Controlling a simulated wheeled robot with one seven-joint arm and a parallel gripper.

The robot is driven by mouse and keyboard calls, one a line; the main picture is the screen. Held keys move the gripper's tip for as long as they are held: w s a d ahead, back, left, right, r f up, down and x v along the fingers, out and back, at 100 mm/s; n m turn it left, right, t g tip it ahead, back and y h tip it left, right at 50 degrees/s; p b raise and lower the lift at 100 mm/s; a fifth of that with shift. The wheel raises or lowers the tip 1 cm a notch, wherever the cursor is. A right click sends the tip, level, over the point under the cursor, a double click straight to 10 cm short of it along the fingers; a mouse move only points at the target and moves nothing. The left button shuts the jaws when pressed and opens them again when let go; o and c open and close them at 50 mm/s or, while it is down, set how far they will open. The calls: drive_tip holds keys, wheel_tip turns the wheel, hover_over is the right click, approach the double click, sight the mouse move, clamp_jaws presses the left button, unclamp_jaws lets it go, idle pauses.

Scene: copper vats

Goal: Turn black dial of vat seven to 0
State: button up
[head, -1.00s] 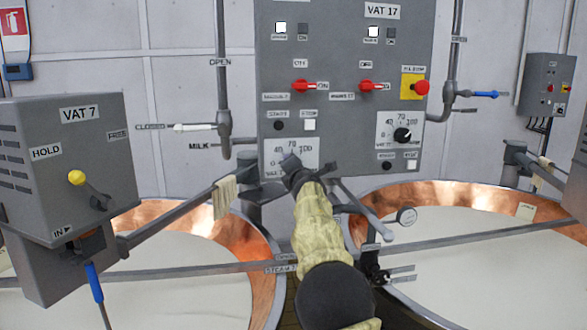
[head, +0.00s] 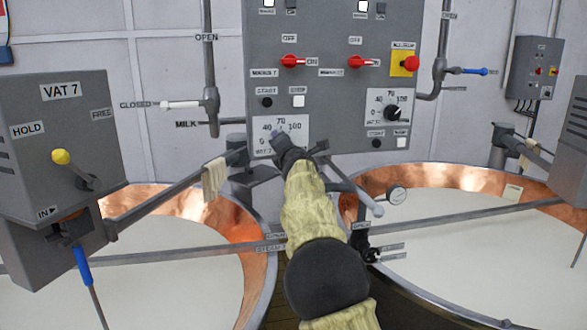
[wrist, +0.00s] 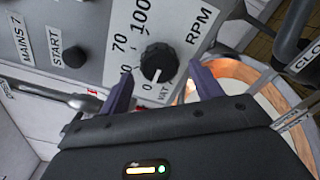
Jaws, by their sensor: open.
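In the wrist view, the round black dial (wrist: 157,62) sits on a white plate marked RPM, with 0, 70 and 100 readable. Its white mark points down, towards the 0 or close to it. My gripper (wrist: 161,75) is open, one purple finger on each side of the dial; I cannot tell whether either touches it. In the head view, my gripper (head: 277,138) is at the left dial plate (head: 296,141) on the grey control panel and hides the dial. The VAT 7 box (head: 95,120) stands at the left.
A similar black dial (head: 392,113) is further right on the panel. Red switches (head: 292,62), a red stop button (head: 411,63) and a START button (wrist: 74,57) are nearby. A pipe with a grey handle (head: 352,187) lies below. Copper vats (head: 185,203) stand on both sides.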

drive_tip(key=b+v, duration=0.8)
drive_tip(key=v, duration=0.7)
drive_tip(key=shift+b, duration=0.35)
drive_tip(key=d+f+m+g+h, duration=0.3)
drive_tip(key=d+f+m, duration=0.55)
drive_tip(key=f, duration=0.45)
drive_tip(key=s+d+f+m+g+h, duration=0.1)
drive_tip(key=s+d+f+m+g, duration=0.15)
drive_tip(key=f, duration=0.25)
drive_tip(key=s+d+f+m+g+h, duration=0.1)
drive_tip(key=s+d+f+m, duration=0.25)
drive_tip(key=f, duration=0.25)
drive_tip(key=s+d+f+m+g, duration=0.1)
drive_tip(key=s+d+f+m, duration=0.2)
drive_tip(key=s+f, duration=0.15)
drive_tip(key=s+d+f+m+g, duration=0.1)
drive_tip(key=s+f+m+g, duration=0.5)
drive_tip(key=s, duration=0.5)
drive_tip(key=s+d+f+m+g, duration=0.1)
drive_tip(key=s+f+m, duration=0.4)
drive_tip(key=s+f, duration=0.45)
wheel_tip(320, 180, up, 14)
drive_tip(key=p, duration=1.4)
drive_tip(key=shift+s+r, duration=0.15)
drive_tip(key=shift+s, duration=0.25)
